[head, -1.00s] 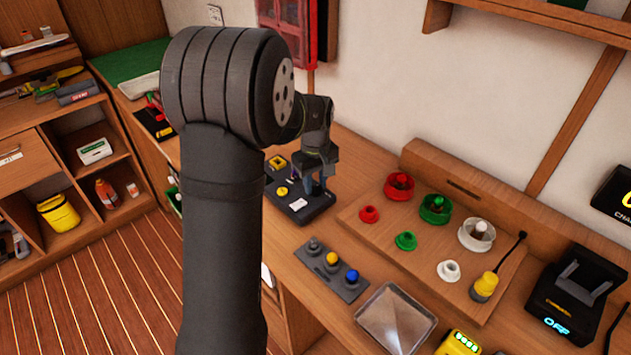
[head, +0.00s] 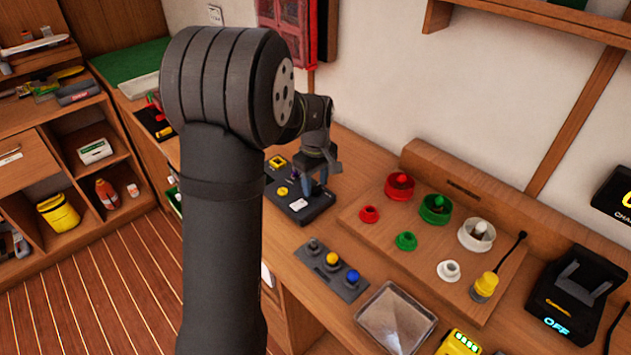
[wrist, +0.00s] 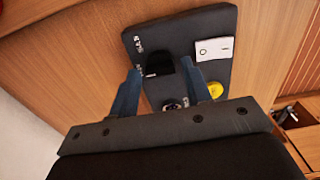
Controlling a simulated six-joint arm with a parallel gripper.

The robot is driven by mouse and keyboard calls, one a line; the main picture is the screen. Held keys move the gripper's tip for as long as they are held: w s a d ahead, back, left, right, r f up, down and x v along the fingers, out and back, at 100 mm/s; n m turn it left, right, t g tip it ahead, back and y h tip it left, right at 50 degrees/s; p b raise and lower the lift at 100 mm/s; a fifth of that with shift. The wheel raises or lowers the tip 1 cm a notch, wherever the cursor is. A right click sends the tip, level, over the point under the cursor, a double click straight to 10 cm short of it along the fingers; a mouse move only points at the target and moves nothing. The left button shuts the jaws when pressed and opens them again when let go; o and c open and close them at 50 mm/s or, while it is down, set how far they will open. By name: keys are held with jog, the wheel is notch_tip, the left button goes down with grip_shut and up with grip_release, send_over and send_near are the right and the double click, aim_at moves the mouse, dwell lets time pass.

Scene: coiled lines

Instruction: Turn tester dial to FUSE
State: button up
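The tester is a dark flat box (head: 318,209) on the bench with a yellow round part and a white label on top. It also shows in the wrist view (wrist: 190,25). A black knob (wrist: 160,64), seemingly the dial, stands on the tester between my fingertips in the wrist view. The small white markings beside it are too small to read. My gripper (head: 314,184) points down over the tester's right part. Its two bluish fingers stand apart, one on each side of the knob in the wrist view (wrist: 160,72); contact cannot be told.
A panel with three coloured knobs (head: 318,277) lies in front. A wooden board (head: 375,238) with red, green and white rings and caps is to the right. A clear-topped tray (head: 375,345), a yellow plug (head: 484,288) and a black charger (head: 535,315) are farther right.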

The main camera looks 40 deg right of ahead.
aim_at(315, 186)
jog(key=shift+o, duration=0.5)
notch_tip(315, 186, up, 17)
jog(key=shift+r, duration=0.2)
jog(key=shift+f, duration=0.1)
dwell(0.5)
notch_tip(315, 186, down, 17)
jog(key=shift+f, duration=0.2)
dwell(0.4)
jog(key=shift+r, duration=0.15)
